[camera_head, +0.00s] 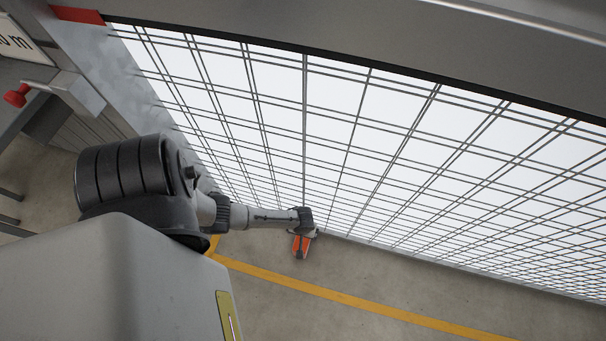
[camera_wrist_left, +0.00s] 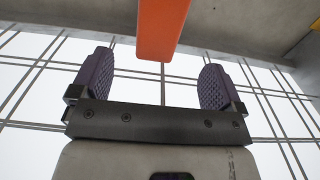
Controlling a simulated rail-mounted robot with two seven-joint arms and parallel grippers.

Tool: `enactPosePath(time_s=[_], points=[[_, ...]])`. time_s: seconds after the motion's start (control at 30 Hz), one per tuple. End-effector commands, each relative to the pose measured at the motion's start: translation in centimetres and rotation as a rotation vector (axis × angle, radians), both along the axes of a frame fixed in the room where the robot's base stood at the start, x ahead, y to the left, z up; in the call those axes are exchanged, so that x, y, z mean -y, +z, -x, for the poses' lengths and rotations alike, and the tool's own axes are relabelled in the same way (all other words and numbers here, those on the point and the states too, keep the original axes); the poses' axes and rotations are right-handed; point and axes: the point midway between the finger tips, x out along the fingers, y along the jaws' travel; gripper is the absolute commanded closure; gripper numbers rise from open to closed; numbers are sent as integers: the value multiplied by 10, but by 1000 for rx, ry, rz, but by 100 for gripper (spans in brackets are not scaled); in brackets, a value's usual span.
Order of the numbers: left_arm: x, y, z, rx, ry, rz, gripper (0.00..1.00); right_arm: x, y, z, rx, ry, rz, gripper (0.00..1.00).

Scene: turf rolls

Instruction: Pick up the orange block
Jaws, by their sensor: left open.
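The orange block (camera_wrist_left: 162,25) is at the top middle of the left wrist view, with its upper part cut off by the frame. My left gripper (camera_wrist_left: 158,65) has two purple ridged fingers spread wide apart. The block's near end shows in line with the gap between the fingers, with no contact visible. In the head view my left arm reaches to the middle, and orange (camera_head: 298,245) shows at its end, partly covered by the wrist. The fingers cannot be made out there. My right gripper is in neither view.
A large white panel with a dark wire grid (camera_head: 400,130) fills much of the head view, close along my left arm. A yellow floor line (camera_head: 340,297) crosses the concrete floor (camera_head: 400,275). A red-knobbed lever (camera_head: 17,96) is at the far left.

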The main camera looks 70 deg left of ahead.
Motion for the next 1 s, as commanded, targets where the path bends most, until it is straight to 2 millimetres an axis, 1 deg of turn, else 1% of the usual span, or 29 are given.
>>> enactPosePath(time_s=[0.03,0.2,0.3,0.43,0.77,0.87,1.0], points=[[-1,-17,0,0,1,-1,6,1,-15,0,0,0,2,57],[0,-44,0,0,0,-1,6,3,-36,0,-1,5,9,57],[0,-55,0,1,-1,-1,6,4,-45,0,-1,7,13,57],[0,-64,0,0,-1,0,6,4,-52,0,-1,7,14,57],[0,-71,0,0,-1,0,6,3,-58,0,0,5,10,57],[1,-79,0,0,-2,0,6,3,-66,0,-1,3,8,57],[2,-93,1,0,-3,-1,6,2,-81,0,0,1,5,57]])
